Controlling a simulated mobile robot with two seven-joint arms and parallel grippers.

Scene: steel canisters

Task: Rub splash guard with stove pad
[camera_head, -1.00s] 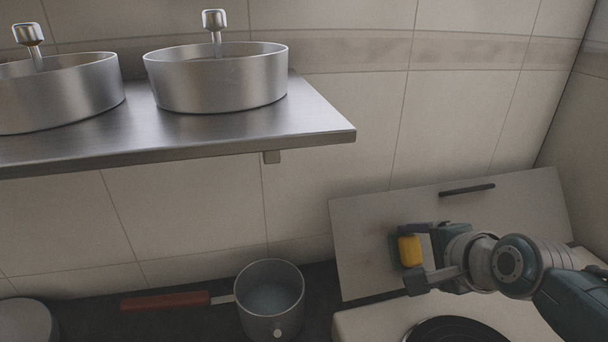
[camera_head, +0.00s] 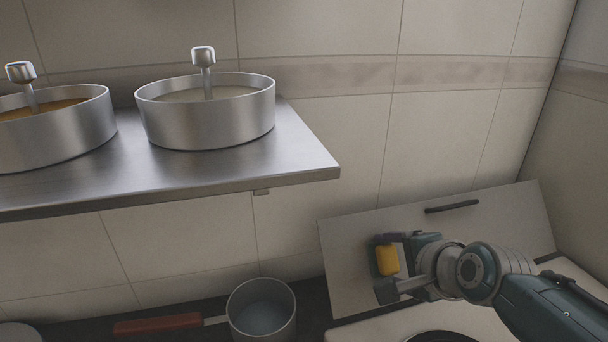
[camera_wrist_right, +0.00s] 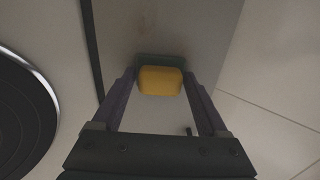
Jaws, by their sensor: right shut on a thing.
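The splash guard (camera_head: 490,222) is a pale panel leaning against the tiled wall behind the stove, with a dark bar handle near its top. It also shows in the right wrist view (camera_wrist_right: 205,35). The stove pad (camera_head: 387,261) is a yellow block with a dark green side. My right gripper (camera_head: 388,268) is shut on it, in front of the left part of the panel. In the right wrist view the pad (camera_wrist_right: 160,81) sits between the fingertips with its green side toward the panel. I cannot tell for sure whether it touches. My left gripper is not in view.
A pot (camera_head: 262,310) with a red-brown handle stands left of the stove. A steel shelf (camera_head: 240,172) with two steel canisters (camera_head: 205,120) is above. A black burner (camera_wrist_right: 20,120) lies near the panel. The wall is clear between shelf and panel.

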